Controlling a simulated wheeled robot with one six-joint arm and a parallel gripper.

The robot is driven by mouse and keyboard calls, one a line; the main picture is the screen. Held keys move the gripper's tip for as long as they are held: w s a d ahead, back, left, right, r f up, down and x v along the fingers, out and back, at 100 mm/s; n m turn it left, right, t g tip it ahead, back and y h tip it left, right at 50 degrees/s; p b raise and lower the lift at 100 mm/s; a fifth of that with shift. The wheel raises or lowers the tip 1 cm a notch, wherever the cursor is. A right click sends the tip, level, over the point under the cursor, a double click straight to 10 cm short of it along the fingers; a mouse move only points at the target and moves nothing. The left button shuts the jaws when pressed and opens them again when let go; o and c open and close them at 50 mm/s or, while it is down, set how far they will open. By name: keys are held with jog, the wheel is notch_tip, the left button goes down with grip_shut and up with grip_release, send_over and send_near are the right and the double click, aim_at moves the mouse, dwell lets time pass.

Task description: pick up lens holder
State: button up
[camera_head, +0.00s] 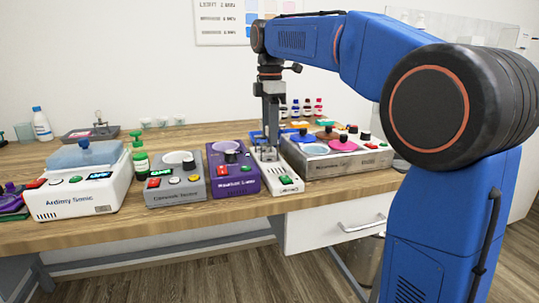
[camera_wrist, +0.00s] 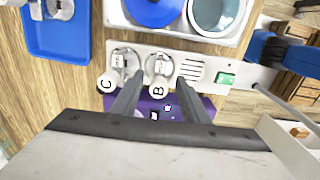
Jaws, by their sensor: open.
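Two small pieces with round metal-grey rings and white lettered tabs sit side by side on a narrow white device (camera_wrist: 207,58). They look like lens holders, marked B (camera_wrist: 158,68) and C (camera_wrist: 112,76). My gripper (camera_head: 267,150) points down over this device, which also shows in the head view (camera_head: 284,184). In the wrist view my gripper (camera_wrist: 158,84) is open, with its two dark fingers on either side of piece B. Whether the fingers touch it I cannot tell. In the head view the pieces are too small and hidden to make out.
A purple device (camera_head: 232,182) stands close left of the white one, and a grey unit with coloured lids (camera_head: 335,168) close right. A blue tray (camera_wrist: 56,38) lies behind. Further left stand a grey device (camera_head: 176,190), a green bottle (camera_head: 140,160) and a white sonic bath (camera_head: 80,200).

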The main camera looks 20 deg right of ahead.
notch_tip(320, 180, down, 4)
jog(key=shift+w+f, duration=0.1)
grip_shut()
dwell(0.4)
